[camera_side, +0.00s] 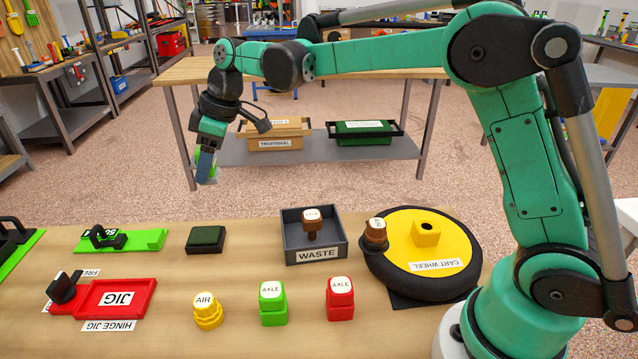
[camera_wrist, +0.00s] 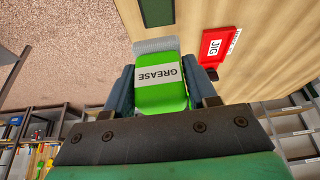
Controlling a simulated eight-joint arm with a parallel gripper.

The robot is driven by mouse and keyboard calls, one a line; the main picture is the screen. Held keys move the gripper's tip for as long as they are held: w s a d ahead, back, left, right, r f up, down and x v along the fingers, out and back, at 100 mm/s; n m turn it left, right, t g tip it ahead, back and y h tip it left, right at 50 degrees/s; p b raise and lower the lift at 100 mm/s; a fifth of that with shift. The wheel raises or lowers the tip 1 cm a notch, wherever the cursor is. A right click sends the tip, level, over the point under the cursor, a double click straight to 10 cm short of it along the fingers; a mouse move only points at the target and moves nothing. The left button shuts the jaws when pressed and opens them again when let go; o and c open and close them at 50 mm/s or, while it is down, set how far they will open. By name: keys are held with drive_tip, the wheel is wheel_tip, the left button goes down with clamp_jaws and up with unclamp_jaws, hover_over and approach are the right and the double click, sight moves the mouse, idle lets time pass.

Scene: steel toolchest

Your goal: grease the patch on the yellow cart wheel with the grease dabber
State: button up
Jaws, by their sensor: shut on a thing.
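My gripper (camera_side: 207,160) hangs in the air above and behind the bench's back left part, well away from the wheel. It is shut on the green grease dabber (camera_wrist: 160,90), labelled GREASE, which lies between both fingers in the wrist view, with a pale grey end beyond them. In the side view only a bit of the dabber (camera_side: 205,177) shows. The cart wheel (camera_side: 398,222), a yellow disc in a black tyre, lies flat at the right of the bench. A yellow block with a dark hole stands on it. I cannot make out a grease patch.
A brown-bodied piece (camera_side: 376,236) stands at the wheel's left edge. A similar piece (camera_side: 312,222) is in the grey WASTE tray (camera_side: 345,241). Green AXLE (camera_side: 273,306), red AXLE (camera_side: 340,303) and yellow AIR (camera_side: 208,315) pieces stand in front. The red jig (camera_side: 148,300) lies left.

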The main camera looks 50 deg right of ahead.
hover_over(197, 234)
drive_tip(key=s, duration=0.1)
wheel_tip(197, 234, down, 5)
drive_tip(key=shift+d+f, duration=0.25)
drive_tip(key=shift+f, duration=1.1)
drive_tip(key=shift+d+f, duration=0.2)
drive_tip(key=shift+f, duration=1.1)
drive_tip(key=shift+f, duration=0.65)
wheel_tip(197, 234, up, 7)
idle(0.6)
idle(0.3)
